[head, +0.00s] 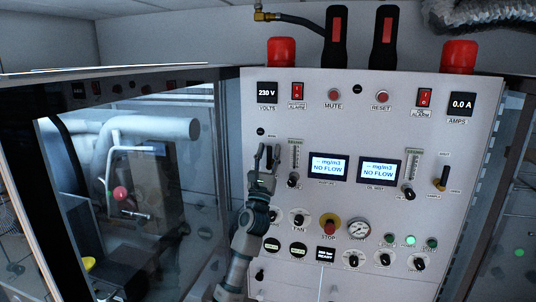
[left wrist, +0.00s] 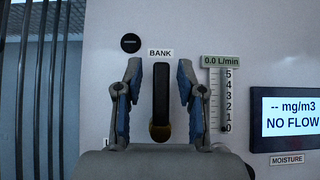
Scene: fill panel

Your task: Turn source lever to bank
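My left gripper (left wrist: 160,95) is open, with one blue-padded finger on each side of the handle and a visible gap on both sides. In the head view my left gripper (head: 266,155) is at the left part of the white panel (head: 340,110) and mostly hides the lever. The lever's other label is hidden behind the gripper. My right gripper is not in view.
A flow gauge (left wrist: 222,95) reading 0.0 L/min is close right of the gripper. Two displays (head: 328,167) read NO FLOW. A similar black-and-yellow lever (head: 441,178) is at the panel's right. Knobs and a red stop button (head: 329,228) sit lower. A glass window (head: 130,180) is at left.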

